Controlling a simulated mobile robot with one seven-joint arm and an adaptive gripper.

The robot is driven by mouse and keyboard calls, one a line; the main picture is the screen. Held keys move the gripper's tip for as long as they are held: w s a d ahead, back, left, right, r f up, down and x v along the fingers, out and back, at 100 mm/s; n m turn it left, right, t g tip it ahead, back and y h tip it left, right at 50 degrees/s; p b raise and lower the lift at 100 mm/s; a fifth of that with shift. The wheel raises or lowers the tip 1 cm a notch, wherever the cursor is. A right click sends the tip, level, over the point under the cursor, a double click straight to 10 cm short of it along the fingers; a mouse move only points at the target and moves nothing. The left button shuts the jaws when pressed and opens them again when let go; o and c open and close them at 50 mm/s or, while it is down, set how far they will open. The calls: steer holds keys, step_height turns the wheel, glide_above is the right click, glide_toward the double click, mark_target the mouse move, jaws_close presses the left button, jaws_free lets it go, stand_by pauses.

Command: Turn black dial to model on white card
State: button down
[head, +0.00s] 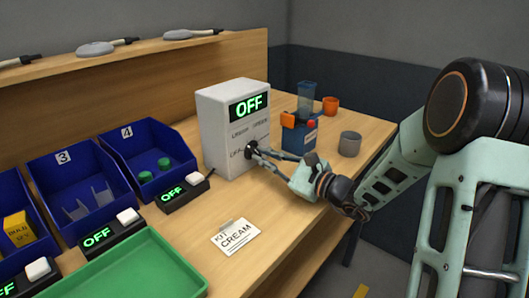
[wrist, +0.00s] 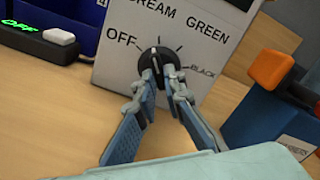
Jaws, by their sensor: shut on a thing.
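The black dial (wrist: 153,57) is on the front of a white box (head: 214,130) whose green display reads OFF. Labels OFF, CREAM, GREEN and BLACK surround the dial in the wrist view. The dial's pale mark points roughly up, between the OFF label and the upper tick marks; its exact setting is hard to tell. My gripper (wrist: 161,75) is shut on the dial, one finger on each side; in the head view my gripper (head: 260,153) covers part of it. The white card (head: 237,237) lies flat on the table and reads KIT CREAM.
Blue bins (head: 150,135) stand left of the box, with small switch units (head: 184,194) reading OFF before them. A green tray (head: 130,270) is at the front. A blue and orange device (head: 298,132), a grey cup (head: 349,144) and an orange cup (head: 330,105) stand at right.

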steer(key=shift+m+p, duration=0.85)
steer(key=shift+m, duration=0.55)
steer(key=c, duration=2)
jaws_free()
steer(key=shift+s+d, duration=0.1)
steer(key=v, duration=1.2)
